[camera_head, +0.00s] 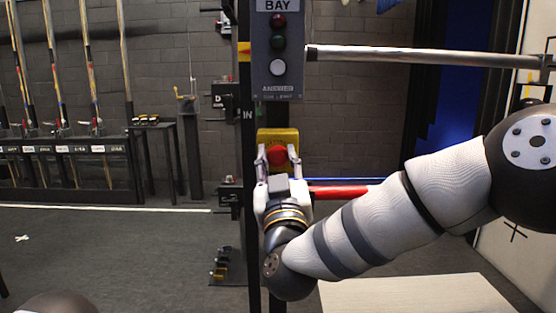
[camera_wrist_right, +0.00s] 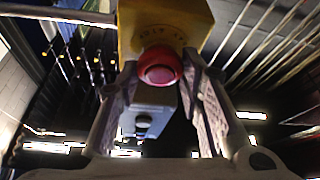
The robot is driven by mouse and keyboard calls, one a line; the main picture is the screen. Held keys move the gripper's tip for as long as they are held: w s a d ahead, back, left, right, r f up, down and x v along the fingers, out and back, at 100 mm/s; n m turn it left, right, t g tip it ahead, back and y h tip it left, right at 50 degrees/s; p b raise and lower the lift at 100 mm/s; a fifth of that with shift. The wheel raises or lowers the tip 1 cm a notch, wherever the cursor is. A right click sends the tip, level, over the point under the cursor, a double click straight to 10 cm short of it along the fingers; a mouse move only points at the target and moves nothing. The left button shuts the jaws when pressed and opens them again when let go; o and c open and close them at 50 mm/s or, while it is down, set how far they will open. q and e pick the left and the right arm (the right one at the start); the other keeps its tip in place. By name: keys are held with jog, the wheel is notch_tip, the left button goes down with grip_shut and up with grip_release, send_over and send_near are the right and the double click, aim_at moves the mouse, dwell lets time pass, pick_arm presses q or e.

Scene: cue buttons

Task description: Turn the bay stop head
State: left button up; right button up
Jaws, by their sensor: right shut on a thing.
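The bay stop head (camera_head: 278,156) is a round red button on a yellow box (camera_head: 277,136) fixed to a dark post. In the right wrist view the red head (camera_wrist_right: 160,66) sticks out from the yellow box (camera_wrist_right: 165,25). My right gripper (camera_head: 277,160) is shut on the red head, one finger on each side of it. The gripper covers the lower part of the yellow box in the head view. My left gripper is not in view.
Above is a grey panel (camera_head: 277,50) marked BAY, with a red lamp, a green lamp and a white button. A silver bar (camera_head: 420,55) and a red bar (camera_head: 340,191) run right from the post. A pale tabletop (camera_head: 415,297) lies below my right arm. Cue racks stand at left.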

jog(key=shift+m, duration=0.3)
jog(key=m+h, duration=0.2)
jog(key=m, duration=0.3)
jog(key=shift+h+p, duration=0.3)
jog(key=shift+h, duration=0.1)
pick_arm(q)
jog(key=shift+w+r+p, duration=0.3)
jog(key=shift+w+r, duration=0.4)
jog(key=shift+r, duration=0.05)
pick_arm(e)
jog(key=shift+m+g+h, duration=0.2)
jog(key=shift+m+h, duration=0.55)
jog(key=shift+m, duration=0.65)
jog(key=shift+m+g+h, duration=0.2)
jog(key=shift+m+h, duration=0.55)
jog(key=shift+m, duration=0.65)
